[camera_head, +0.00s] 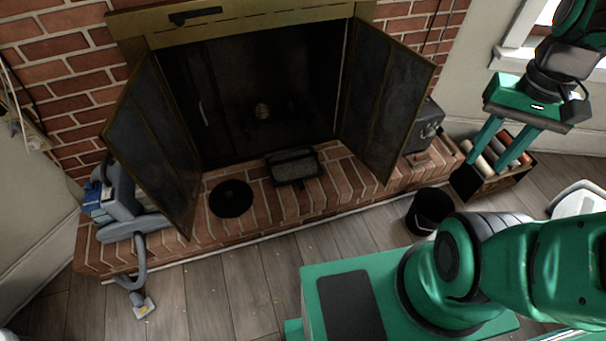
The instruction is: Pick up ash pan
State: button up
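The ash pan looks to be the dark rectangular pan (292,166) with grey, ash-like contents. It sits on the brick hearth in front of the open firebox. My gripper (489,158) is at the upper right, well to the right of the pan. Its two green fingers point down and stand apart with nothing seen between them. The fingers show in front of the log crate; whether they touch it I cannot tell.
A black round disc (231,199) lies left of the pan. Open fireplace doors (155,150) flank the hearth. A grey vacuum (125,205) stands left. A black bucket (430,209) and a log crate (492,183) stand right.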

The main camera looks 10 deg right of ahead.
aim_at(297, 164)
jog(key=z, duration=0.5)
jog(key=k, duration=1.05)
jog(key=z, duration=0.15)
jog(key=i, duration=0.4)
jog(key=u, duration=0.6)
jog(key=i, duration=1.85)
jog(key=z, duration=0.25)
